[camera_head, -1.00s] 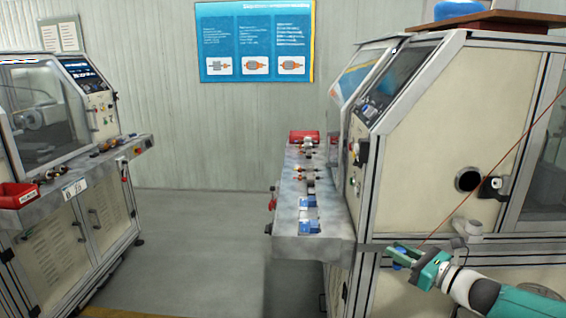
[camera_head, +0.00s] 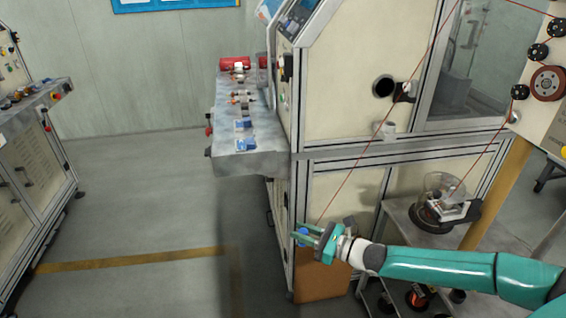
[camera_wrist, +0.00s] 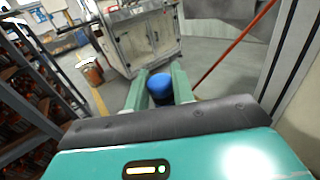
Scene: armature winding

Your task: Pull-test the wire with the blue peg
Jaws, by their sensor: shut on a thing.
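My gripper (camera_head: 303,232) is shut on the blue peg (camera_wrist: 160,86), whose rounded blue top shows between the two green fingers in the wrist view. In the head view only a little blue shows at the fingertips. The gripper is in the air in front of the machine's lower front. The thin red-brown wire (camera_head: 385,117) runs in a straight line from near the gripper up and right past the machine. In the wrist view the wire (camera_wrist: 235,45) runs to the right of the fingers. Where the wire meets the peg is hidden.
A metal ledge (camera_head: 252,165) on the machine holds blue blocks, small parts and a red bin (camera_head: 234,63). At right are black guide pulleys (camera_head: 538,51) and a glass-covered spool (camera_head: 438,200) on a cart. A shelf rack (camera_wrist: 25,100) stands close at left in the wrist view.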

